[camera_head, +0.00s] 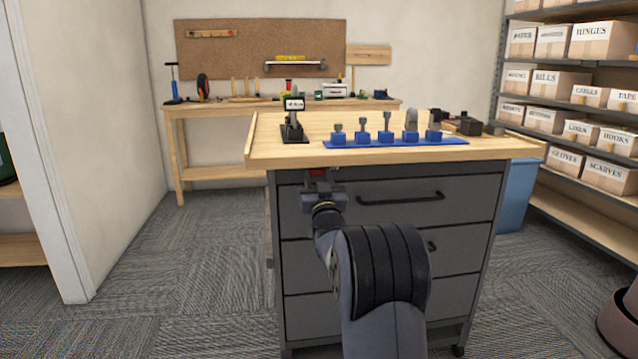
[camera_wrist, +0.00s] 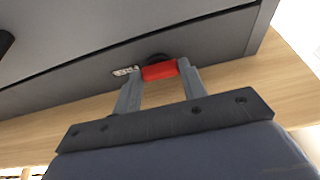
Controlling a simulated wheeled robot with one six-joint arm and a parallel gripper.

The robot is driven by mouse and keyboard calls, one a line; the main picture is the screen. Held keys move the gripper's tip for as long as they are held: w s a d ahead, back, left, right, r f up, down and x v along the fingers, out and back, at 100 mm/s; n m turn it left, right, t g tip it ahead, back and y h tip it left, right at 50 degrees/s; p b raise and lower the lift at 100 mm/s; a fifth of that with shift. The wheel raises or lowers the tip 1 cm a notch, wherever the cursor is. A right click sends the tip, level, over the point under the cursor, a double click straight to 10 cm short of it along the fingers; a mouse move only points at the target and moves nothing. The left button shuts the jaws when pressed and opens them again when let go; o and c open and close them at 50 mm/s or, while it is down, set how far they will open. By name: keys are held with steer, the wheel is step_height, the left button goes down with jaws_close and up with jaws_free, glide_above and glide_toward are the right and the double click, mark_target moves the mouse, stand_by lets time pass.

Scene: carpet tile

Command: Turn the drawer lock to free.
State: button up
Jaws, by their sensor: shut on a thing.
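The drawer lock shows in the wrist view as a red knob (camera_wrist: 159,71) on a dark round base at the grey cabinet front, beside a small white label that is too small to read. My gripper (camera_wrist: 160,76) has one finger on each side of the red knob and is shut on it. In the head view my gripper (camera_head: 320,184) is at the upper left of the grey drawer cabinet (camera_head: 400,238), just under the wooden top. A bit of red shows there, and the rest of the lock is hidden. The drawers look shut.
On the worktop (camera_head: 300,158) stand a blue rack (camera_head: 400,142) with several blue-based pieces and a small black stand with a sign (camera_head: 294,115). A dark drawer handle (camera_head: 400,198) is right of my gripper. Shelves with boxes line the right; carpet is free at left.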

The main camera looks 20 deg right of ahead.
stand_by(0.4)
steer(key=o, duration=0.7)
steer(key=p+v, duration=0.1)
steer(key=v, duration=1)
steer(key=shift+w+r, duration=0.1)
steer(key=shift+b+x, duration=0.45)
steer(key=shift+x, duration=5)
